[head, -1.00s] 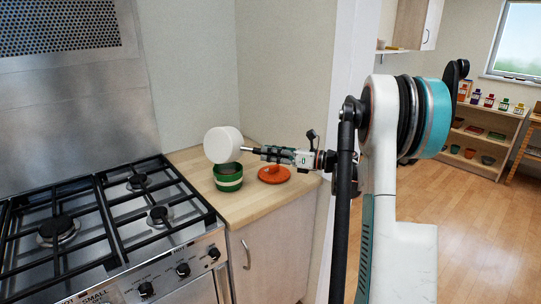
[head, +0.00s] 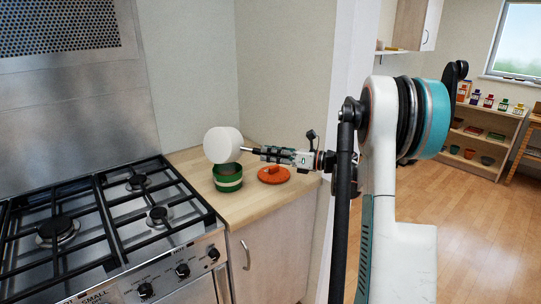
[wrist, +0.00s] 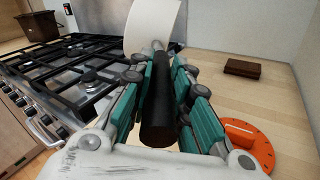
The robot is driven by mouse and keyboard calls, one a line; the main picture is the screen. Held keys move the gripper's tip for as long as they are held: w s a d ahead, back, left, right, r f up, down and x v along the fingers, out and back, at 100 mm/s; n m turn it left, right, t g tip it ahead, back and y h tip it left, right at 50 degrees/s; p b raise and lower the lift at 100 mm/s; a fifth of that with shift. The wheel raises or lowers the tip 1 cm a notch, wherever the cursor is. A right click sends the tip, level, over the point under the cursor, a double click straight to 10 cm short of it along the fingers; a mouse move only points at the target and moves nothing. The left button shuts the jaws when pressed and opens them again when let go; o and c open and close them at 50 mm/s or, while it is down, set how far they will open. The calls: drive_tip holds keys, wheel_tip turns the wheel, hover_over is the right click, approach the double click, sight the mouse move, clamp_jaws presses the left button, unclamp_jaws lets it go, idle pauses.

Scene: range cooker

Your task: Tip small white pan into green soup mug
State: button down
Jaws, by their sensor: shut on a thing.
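My gripper (head: 268,153) is shut on the pan's dark handle, which lies between the fingers in the wrist view (wrist: 158,105). The pan (wrist: 152,22) shows at the top of the wrist view. The mug, green with a pale band, stands upright on the wooden counter. The pan hides part of its opening. Whether anything is pouring cannot be seen.
The gas cooker (head: 110,230) with black grates is to the left.

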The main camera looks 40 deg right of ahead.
drive_tip(key=shift+w+d+m, duration=0.1)
drive_tip(key=shift+d+m, duration=0.15)
drive_tip(key=shift+m, duration=0.25)
idle(1.7)
